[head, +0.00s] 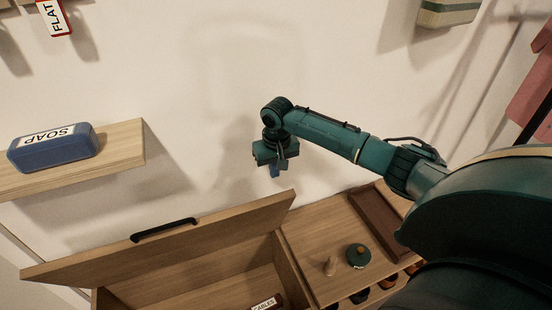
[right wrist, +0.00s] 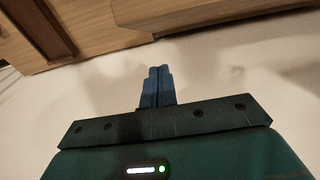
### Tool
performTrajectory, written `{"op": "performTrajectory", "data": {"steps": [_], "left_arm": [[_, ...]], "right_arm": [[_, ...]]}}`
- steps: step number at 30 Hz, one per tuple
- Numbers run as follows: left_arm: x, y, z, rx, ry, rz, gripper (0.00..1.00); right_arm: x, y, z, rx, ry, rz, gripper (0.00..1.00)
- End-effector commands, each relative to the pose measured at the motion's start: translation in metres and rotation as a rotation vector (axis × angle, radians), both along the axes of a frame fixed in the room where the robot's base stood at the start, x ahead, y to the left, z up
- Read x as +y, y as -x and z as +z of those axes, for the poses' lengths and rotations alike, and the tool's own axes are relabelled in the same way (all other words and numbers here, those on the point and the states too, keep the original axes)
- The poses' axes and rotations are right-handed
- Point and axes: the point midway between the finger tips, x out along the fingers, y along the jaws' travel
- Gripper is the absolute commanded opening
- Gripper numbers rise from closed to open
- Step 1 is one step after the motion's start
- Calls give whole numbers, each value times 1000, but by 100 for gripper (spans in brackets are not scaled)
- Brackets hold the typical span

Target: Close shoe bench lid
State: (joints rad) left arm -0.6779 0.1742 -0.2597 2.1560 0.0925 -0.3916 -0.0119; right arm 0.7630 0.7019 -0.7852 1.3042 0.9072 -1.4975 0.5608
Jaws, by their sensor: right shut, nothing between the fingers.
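The shoe bench lid (head: 213,240) is a wooden panel with a black handle (head: 163,230) along its upper edge. It stands tilted open over the bench compartment (head: 190,296). My right gripper (head: 274,174) is shut and empty, above and behind the lid's right end, close to the wall and apart from the lid. In the right wrist view its blue fingers (right wrist: 157,86) are pressed together, with wooden bench parts (right wrist: 150,16) at the top of the picture. My left gripper is not in view.
A wall shelf (head: 122,148) with a blue soap box (head: 52,149) is at left. Wall space between shelf and gripper is free.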

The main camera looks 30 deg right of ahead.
Motion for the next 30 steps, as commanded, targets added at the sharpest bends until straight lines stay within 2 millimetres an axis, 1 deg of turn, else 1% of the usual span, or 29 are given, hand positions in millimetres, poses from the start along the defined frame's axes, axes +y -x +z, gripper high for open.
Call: {"op": "performTrajectory", "data": {"steps": [1,2,3,6,9,12,23,30], "left_arm": [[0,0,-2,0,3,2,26],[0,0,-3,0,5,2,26],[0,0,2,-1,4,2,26],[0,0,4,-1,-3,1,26],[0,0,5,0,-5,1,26],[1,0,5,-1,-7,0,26],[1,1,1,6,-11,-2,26],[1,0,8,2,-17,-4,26]], "right_arm": [[0,-1,-13,3,0,-1,0],[0,-1,-18,2,0,0,0],[0,6,-18,2,3,3,0],[3,20,-21,0,1,3,0],[5,29,-25,-1,2,2,0],[7,34,-27,-1,1,2,0],[7,36,-28,-2,0,1,0],[8,40,-30,-29,6,1,0]]}}
